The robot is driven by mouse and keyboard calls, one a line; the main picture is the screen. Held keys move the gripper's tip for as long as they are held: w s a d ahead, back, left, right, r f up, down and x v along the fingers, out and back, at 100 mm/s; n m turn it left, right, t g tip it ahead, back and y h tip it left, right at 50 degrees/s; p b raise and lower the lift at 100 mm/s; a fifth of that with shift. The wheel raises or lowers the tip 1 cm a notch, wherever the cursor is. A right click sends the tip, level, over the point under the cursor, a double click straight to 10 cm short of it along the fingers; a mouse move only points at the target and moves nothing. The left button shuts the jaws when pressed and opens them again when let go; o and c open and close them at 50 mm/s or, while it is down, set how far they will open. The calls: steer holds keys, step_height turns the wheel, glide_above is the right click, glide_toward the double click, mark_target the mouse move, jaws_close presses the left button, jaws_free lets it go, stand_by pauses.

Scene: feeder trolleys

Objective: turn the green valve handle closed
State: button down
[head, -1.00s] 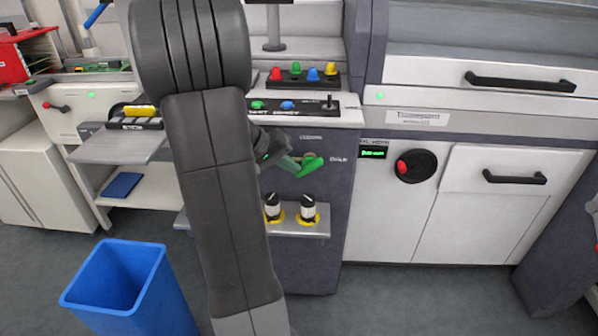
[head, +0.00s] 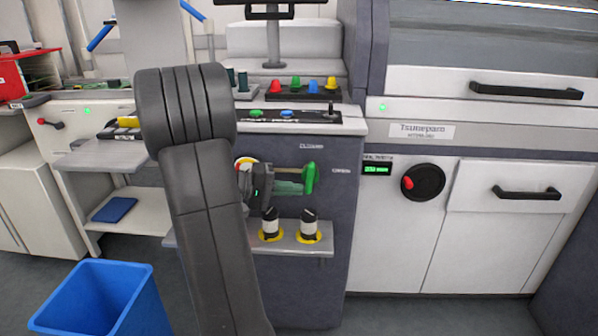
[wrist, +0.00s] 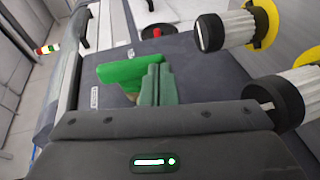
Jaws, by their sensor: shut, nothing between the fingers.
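The green valve handle (head: 310,178) is on the dark cabinet front in the head view. Its thin lever runs level to the right and ends in an upright green grip. One blurred label lies above it and another to its right. My gripper (head: 290,187) is shut and empty, with greenish fingers pointing right, just below the lever and left of the grip. In the wrist view the green handle (wrist: 120,72) lies just beyond my shut fingertips (wrist: 156,84). I cannot tell whether they touch. My arm partly hides the valve's round plate (head: 246,163).
Two black-and-white knobs (head: 309,226) with yellow rings stand on a shelf (head: 290,246) below my gripper. A row of coloured buttons (head: 300,88) is above on the panel. A black handwheel (head: 423,182) is to the right. A blue bin (head: 100,300) stands front left.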

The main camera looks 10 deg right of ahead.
steer(key=shift+d+f, duration=0.15)
stand_by(0.7)
steer(key=p+v, duration=0.2)
steer(key=v, duration=1)
steer(key=b+x, duration=0.2)
steer(key=x, duration=1)
